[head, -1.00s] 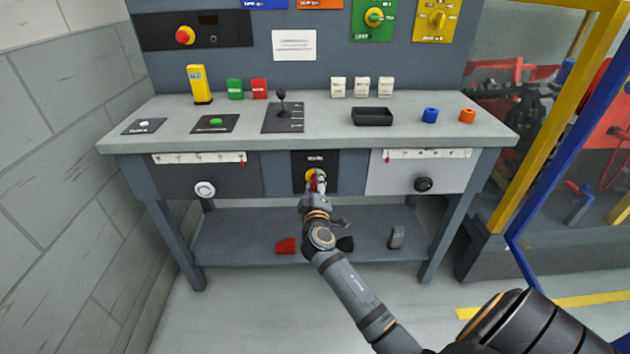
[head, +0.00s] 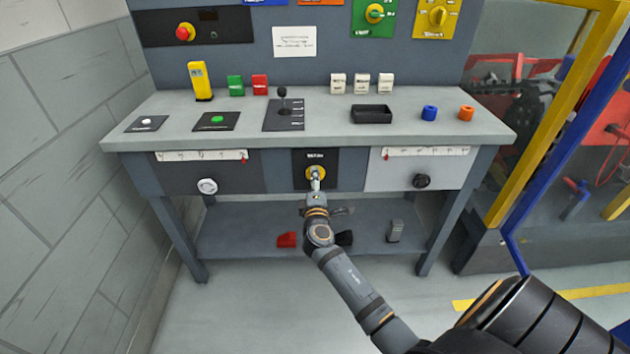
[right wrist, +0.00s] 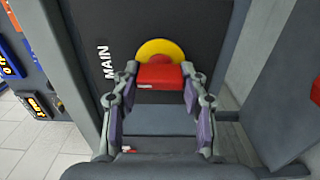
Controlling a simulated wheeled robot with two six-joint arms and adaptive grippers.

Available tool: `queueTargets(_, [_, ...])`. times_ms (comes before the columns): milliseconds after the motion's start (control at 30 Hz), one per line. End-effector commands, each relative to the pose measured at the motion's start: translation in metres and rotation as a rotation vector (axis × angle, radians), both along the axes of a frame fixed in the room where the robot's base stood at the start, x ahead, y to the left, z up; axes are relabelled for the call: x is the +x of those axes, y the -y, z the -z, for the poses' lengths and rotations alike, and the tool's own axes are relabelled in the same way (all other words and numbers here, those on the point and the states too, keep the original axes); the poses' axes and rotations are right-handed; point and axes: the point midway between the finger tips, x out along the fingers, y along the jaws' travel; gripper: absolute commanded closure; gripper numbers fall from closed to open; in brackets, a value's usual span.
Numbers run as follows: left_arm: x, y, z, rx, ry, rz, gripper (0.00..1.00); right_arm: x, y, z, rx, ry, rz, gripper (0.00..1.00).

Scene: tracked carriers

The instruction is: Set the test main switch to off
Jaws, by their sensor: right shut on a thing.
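The main switch is a red handle (right wrist: 160,76) on a yellow disc (right wrist: 160,48), on a dark panel marked MAIN in the right wrist view. In the head view the yellow disc (head: 316,172) shows on the black centre panel (head: 330,158) in the bench front, with its handle largely hidden by my gripper. My right gripper (head: 316,184) is at the switch. In the right wrist view its two fingers (right wrist: 160,79) are shut on the red handle, one on each side. My left gripper is not in view.
A grey knob (head: 207,186) and a black knob (head: 421,181) sit on panels either side. The bench top (head: 345,135) above carries a lever (head: 282,104), a black tray (head: 371,115) and buttons. A lower shelf (head: 250,222) holds small items. A yellow post (head: 555,110) stands right.

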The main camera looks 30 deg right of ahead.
Motion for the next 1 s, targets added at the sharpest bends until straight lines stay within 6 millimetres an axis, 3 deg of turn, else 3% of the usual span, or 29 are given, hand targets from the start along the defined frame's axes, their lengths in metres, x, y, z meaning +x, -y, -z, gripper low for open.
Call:
queueTargets(333, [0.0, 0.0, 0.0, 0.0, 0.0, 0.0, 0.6, 0.0, 0.0, 0.001, 0.0, -0.001, -0.001, 0.88])
queueTargets(367, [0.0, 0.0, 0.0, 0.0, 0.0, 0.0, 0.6, 0.0, 0.0, 0.001, 0.0, -0.001, -0.001, 0.53])
queueTargets(500, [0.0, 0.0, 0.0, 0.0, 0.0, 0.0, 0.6, 0.0, 0.0, 0.001, 0.0, -0.001, -0.001, 0.34])
queueTargets(833, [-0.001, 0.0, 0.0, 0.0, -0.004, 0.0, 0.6, -0.002, -0.001, 0.001, 0.001, -0.001, -0.001, 0.34])
queueTargets(1000, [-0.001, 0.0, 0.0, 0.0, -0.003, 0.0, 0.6, -0.025, -0.015, 0.002, 0.003, -0.003, 0.0, 0.34])
